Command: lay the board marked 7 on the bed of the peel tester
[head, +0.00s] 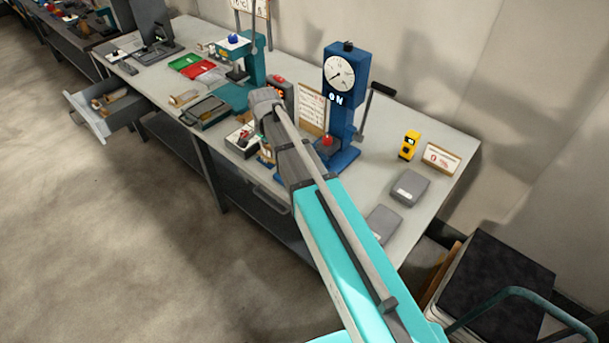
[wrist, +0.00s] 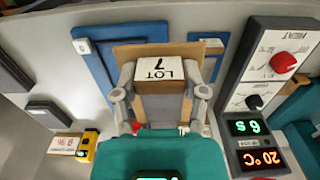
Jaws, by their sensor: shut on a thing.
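My gripper (wrist: 160,84) is shut on a brown board whose white label (wrist: 160,70) reads LOT 7; a grey finger stands on each side of it. The blue peel tester (head: 345,90) stands on the bench, with a round dial on its column and a crank at its right. Its blue base (wrist: 96,62) shows behind the board in the wrist view, so the bed is partly hidden. I cannot tell whether the board touches it. In the head view my arm covers much of the gripper and the left of the tester's base.
A heat controller (wrist: 265,75) with a red knob and lit digits stands close at the right in the wrist view. A yellow device (head: 409,146), a small card (head: 441,158) and grey boxes (head: 410,188) lie right of the tester. A teal press (head: 250,60) stands left.

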